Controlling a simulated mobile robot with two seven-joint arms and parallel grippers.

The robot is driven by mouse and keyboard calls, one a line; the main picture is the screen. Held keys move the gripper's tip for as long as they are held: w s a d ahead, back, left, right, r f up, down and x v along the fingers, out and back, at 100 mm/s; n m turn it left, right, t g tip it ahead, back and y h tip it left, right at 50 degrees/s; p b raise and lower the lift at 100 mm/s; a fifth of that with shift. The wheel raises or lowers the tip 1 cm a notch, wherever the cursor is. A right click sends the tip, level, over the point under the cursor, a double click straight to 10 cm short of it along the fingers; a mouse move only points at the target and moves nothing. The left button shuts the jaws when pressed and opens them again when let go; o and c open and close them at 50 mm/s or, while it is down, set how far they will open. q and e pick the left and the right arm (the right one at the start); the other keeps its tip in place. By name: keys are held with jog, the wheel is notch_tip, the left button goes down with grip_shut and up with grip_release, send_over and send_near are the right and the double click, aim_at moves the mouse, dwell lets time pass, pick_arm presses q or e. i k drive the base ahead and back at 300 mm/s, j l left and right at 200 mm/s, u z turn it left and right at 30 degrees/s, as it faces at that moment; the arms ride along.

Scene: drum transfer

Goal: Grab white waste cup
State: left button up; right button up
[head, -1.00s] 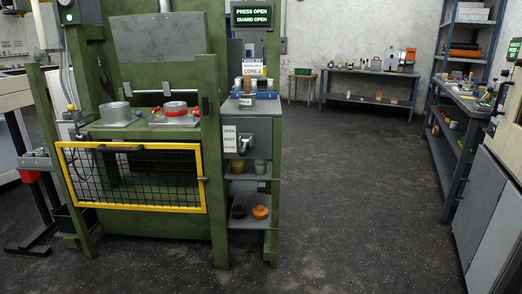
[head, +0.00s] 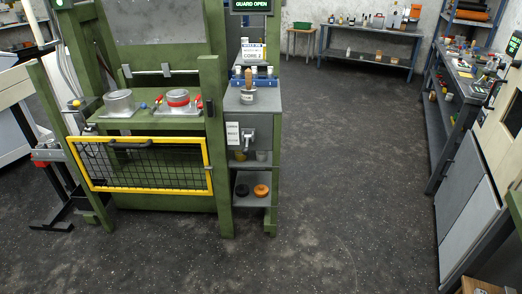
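I cannot clearly pick out a white waste cup. A small pale grey cup (head: 248,97) with a label and a wooden-handled tool in it stands on the grey side cabinet (head: 264,108) right of the press. Neither of my grippers is in view.
The green press (head: 160,50) has a yellow-framed mesh guard (head: 140,165). A black piece (head: 242,190) and an orange piece (head: 262,190) lie on the low shelf. Benches stand at the back (head: 370,30) and right (head: 455,75). The middle floor (head: 340,160) is clear.

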aim_at(262, 156)
jog(key=i+j+z, duration=0.1)
jog(key=i+j, duration=0.55)
jog(key=i+j+z, duration=0.15)
jog(key=i+j, duration=0.15)
jog(key=j, duration=0.2)
jog(key=i+j, duration=0.3)
jog(key=i+j+z, duration=0.15)
jog(key=i+j, duration=0.15)
jog(key=j, duration=0.25)
jog(key=i+j, duration=0.25)
jog(key=j, duration=0.2)
jog(key=i+j, duration=0.15)
jog(key=i, duration=0.2)
jog(key=i+j+z, duration=0.15)
jog(key=i, duration=0.2)
